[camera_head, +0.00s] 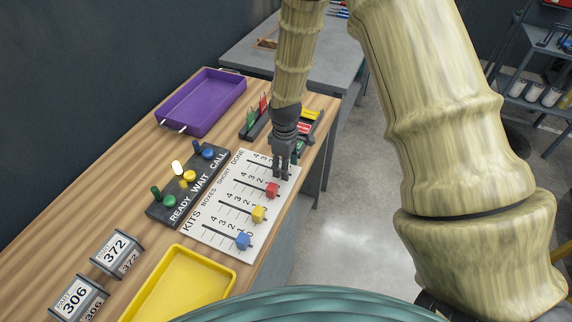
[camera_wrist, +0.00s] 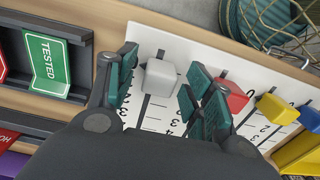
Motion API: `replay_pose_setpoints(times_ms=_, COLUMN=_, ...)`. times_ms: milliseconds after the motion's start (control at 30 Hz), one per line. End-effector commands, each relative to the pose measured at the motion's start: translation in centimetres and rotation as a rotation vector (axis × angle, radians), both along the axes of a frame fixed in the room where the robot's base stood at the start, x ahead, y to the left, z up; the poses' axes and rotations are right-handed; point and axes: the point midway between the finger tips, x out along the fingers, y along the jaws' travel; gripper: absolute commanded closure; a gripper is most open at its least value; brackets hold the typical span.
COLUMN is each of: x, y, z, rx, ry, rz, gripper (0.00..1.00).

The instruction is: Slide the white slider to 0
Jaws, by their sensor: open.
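The white slider (camera_wrist: 160,77) is a pale block on a dark slot in the white panel (camera_wrist: 190,45). It shows between the two teal-padded fingers of my gripper (camera_wrist: 162,64). The fingers are open, one on each side of it, with a small gap at least on the right. Most of the slot runs below the slider in the wrist view, past marks 2 and 3; a short stretch shows above it. Its exact mark is covered. In the head view my gripper (camera_head: 283,166) points down over the panel's far end (camera_head: 254,160) and hides the white slider.
Red (camera_head: 272,190), yellow (camera_head: 258,214) and blue (camera_head: 243,241) sliders sit on neighbouring slots; red is close beside my right finger in the wrist view. A switch board (camera_head: 207,173), purple tray (camera_head: 212,91) and yellow tray (camera_head: 160,307) lie around. A green TESTED card (camera_wrist: 47,62) stands left.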

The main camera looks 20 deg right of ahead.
Motion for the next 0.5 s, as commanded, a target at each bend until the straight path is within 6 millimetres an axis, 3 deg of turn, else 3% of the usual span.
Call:
replay_pose_setpoints(times_ms=267, x=0.0, y=-0.1, z=1.3, rx=0.001, ry=-0.002, rz=-0.002, gripper=0.48)
replay_pose_setpoints(times_ms=500, x=0.1, y=-0.1, z=4.8, rx=0.001, ry=-0.004, rz=-0.001, gripper=0.48)
